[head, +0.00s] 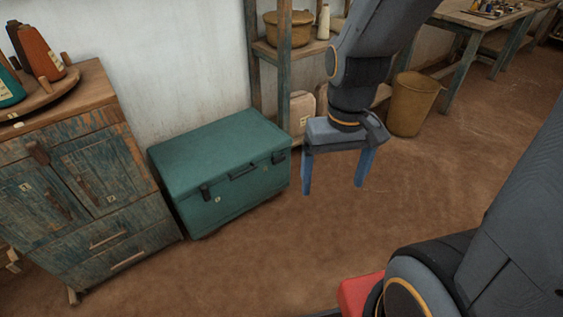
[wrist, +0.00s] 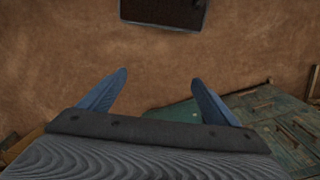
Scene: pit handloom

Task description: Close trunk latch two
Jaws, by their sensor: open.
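The teal trunk (head: 222,160) stands on the floor against the wall with its lid down. Two dark latches sit on its front, a left latch (head: 205,191) and a right latch (head: 278,157), with a dark handle (head: 244,171) between them. I cannot tell which latch is number two, or whether either is fastened. My gripper (head: 333,189) is open and empty, hanging in the air to the right of the trunk and apart from it. In the wrist view, my open fingers (wrist: 159,77) point over bare floor, and a teal surface, likely the trunk (wrist: 175,112), shows partly behind them.
A worn wooden cabinet (head: 90,180) stands close to the trunk's left side. A shelf rack (head: 283,75) stands behind its right end, with a pale case (head: 302,112) low down. A tan bin (head: 412,104) is farther right. The floor before the trunk is clear.

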